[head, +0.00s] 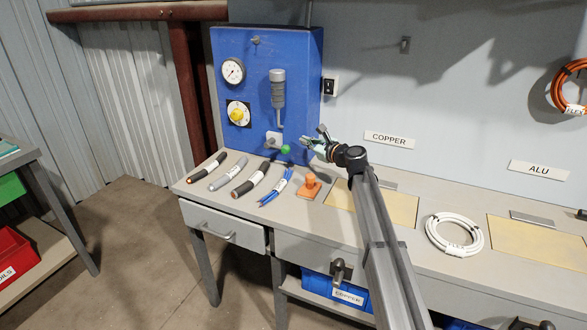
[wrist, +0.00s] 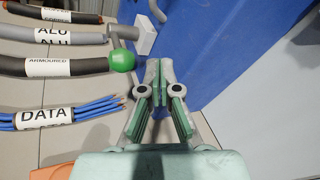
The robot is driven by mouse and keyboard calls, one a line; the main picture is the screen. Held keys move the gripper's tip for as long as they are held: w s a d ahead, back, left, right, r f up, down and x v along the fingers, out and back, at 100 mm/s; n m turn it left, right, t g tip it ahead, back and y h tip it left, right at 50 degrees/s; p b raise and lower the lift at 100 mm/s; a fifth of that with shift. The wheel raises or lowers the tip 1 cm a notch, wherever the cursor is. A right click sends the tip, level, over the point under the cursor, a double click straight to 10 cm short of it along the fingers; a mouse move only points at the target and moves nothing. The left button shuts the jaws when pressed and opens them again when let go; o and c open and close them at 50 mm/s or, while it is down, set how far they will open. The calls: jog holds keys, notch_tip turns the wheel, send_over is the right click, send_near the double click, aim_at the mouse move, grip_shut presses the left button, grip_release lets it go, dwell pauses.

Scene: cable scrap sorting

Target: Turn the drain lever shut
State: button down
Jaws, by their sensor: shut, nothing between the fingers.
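The drain lever is a short grey bar with a green ball knob (head: 285,149) at the foot of the blue panel (head: 243,107). In the wrist view the green knob (wrist: 122,60) is left of my fingertips, with the lever's bar rising from it towards a pale mount (wrist: 145,35). My gripper (head: 316,143) is in front of the panel's lower right, to the right of the knob. In the wrist view my gripper (wrist: 159,72) has its fingertips together with nothing between them. A gap shows between the fingers and the knob.
Several labelled cable pieces, including the blue DATA bundle (head: 276,187), lie on the bench left of my arm. An orange block with a knob (head: 310,186) stands near them. A white cable coil (head: 454,234) lies to the right. The panel carries a gauge (head: 232,71) and a yellow dial (head: 238,113).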

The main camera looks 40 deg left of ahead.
jog(key=d+f+g+b, duration=0.1)
jog(key=f+g, duration=0.1)
jog(key=d+f+m+g+y, duration=0.1)
jog(key=d+f+g, duration=0.1)
jog(key=f, duration=0.1)
jog(key=d+f+m+g+b, duration=0.1)
jog(key=f, duration=0.1)
jog(key=shift+s+d+f+g+b, duration=0.2)
jog(key=shift+s+d+g+b, duration=0.05)
jog(key=shift+s+g+b, duration=0.15)
jog(key=shift+s+d+f+m+g+y, duration=0.1)
jog(key=shift+d+f+m+g+y, duration=0.1)
jog(key=shift+d+g, duration=0.15)
jog(key=shift+s+d+f+m+g+y, duration=0.1)
jog(key=shift+d+m+g+y, duration=0.1)
jog(key=shift+d+g, duration=0.1)
jog(key=x, duration=1)
jog(key=shift+w, duration=0.1)
jog(key=shift+a+r, duration=0.1)
jog(key=shift+r, duration=0.1)
